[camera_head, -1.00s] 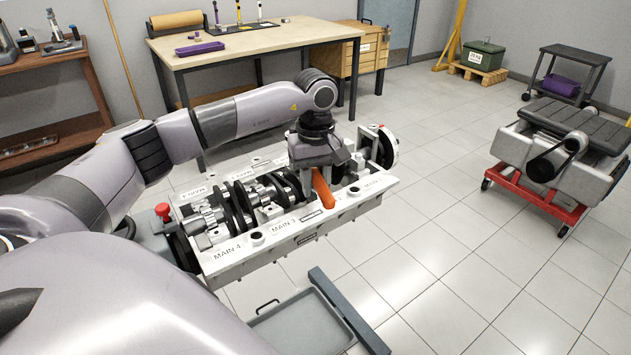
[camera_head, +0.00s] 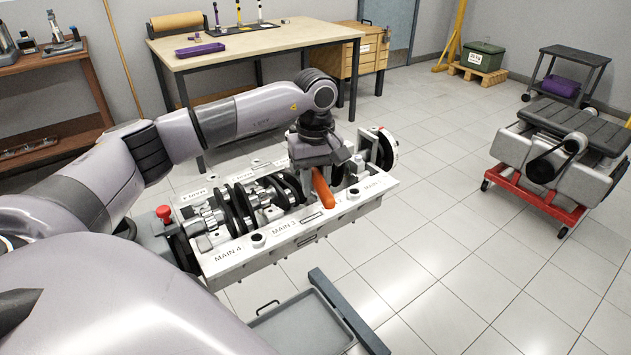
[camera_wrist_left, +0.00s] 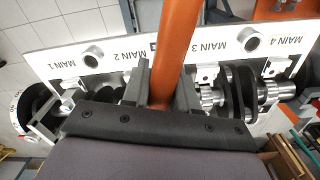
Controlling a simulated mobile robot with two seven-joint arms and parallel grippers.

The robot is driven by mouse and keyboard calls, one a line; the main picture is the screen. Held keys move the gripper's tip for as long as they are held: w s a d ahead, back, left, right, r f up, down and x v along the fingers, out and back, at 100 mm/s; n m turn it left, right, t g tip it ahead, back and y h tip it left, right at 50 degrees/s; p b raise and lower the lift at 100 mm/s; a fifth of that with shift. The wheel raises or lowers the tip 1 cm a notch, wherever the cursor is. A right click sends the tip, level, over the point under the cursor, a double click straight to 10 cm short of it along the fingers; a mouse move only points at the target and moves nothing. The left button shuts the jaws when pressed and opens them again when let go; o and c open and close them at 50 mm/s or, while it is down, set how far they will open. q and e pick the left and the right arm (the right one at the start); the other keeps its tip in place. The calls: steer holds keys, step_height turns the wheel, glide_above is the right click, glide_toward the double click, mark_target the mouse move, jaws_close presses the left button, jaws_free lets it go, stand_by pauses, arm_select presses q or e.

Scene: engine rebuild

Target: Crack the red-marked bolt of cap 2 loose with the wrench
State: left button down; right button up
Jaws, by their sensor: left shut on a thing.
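The engine block (camera_head: 283,247) lies on its stand with the crankshaft (camera_head: 240,205) exposed and labels from MAIN 1 to MAIN 4 along its rail. My left gripper (camera_head: 317,170) is low over the block near the MAIN 2 place. It is shut on the orange handle of the wrench (camera_head: 323,190). In the left wrist view the wrench handle (camera_wrist_left: 175,45) runs up between the two fingers of the gripper (camera_wrist_left: 160,88), crossing the rail between the MAIN 2 and MAIN 3 labels. The wrench head, cap 2 and its red-marked bolt are hidden by the hand. My right gripper is not in view.
A grey tray (camera_head: 300,327) lies in front of the block beside a dark bar (camera_head: 347,312). A red button (camera_head: 163,211) stands at the block's left end. A workbench (camera_head: 250,50) is behind. A red wheeled stand (camera_head: 535,190) is at right, with free floor between.

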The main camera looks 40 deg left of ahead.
arm_select(q)
steer(key=shift+r+p, duration=0.4)
steer(key=shift+r, duration=0.25)
stand_by(1.0)
